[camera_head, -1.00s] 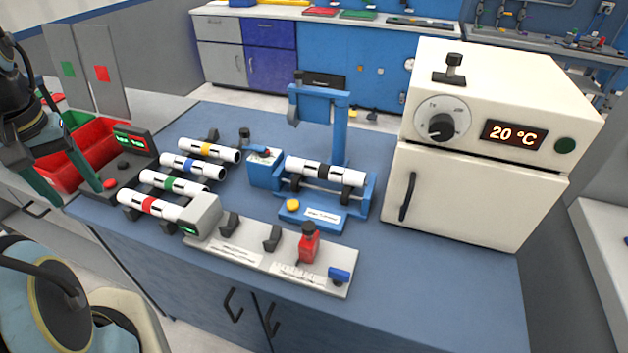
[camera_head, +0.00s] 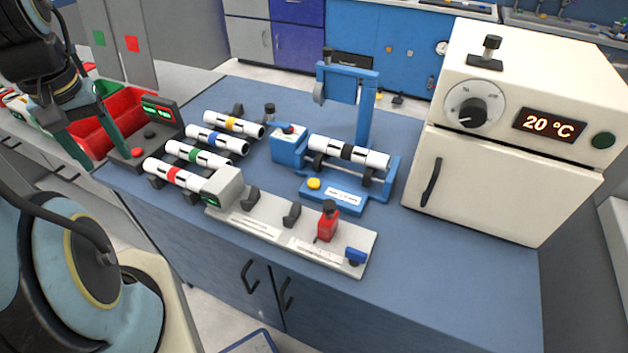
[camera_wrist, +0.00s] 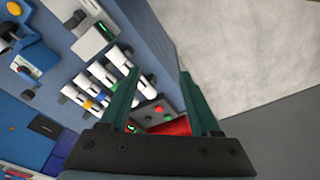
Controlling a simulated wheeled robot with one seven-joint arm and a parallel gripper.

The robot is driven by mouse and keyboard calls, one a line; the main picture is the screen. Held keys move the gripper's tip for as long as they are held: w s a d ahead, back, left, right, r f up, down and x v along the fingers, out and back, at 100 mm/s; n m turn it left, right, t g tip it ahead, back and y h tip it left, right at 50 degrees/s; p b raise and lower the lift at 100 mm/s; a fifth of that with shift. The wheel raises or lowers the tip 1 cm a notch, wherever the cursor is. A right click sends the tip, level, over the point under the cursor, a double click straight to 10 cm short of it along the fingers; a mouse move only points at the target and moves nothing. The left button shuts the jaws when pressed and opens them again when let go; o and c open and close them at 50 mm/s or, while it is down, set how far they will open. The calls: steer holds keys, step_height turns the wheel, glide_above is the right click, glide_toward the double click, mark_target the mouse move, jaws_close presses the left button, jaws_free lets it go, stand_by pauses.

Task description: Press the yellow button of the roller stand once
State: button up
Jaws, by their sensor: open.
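The blue roller stand (camera_head: 378,198) is on the bench left of the white oven, with a white pipe with a black band (camera_head: 348,152) lying on its rollers. Its yellow button (camera_head: 314,183) is on the front left of the base, uncovered; it also shows at the top left of the wrist view (camera_wrist: 14,8). My gripper (camera_head: 108,159) is far to the left, above the bench's left end near the black box and red bins. Its two green fingers are apart and empty in the wrist view (camera_wrist: 160,82).
Several banded white pipes (camera_head: 218,140) lie between my gripper and the stand. A grey fixture plate (camera_head: 272,230) with a red clamp (camera_head: 327,222) lies in front. The white oven (camera_head: 500,180) stands at right. A tall blue post (camera_head: 366,112) rises behind the stand.

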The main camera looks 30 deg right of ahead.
steer(key=shift+c, duration=0.2)
jaws_close()
stand_by(1.4)
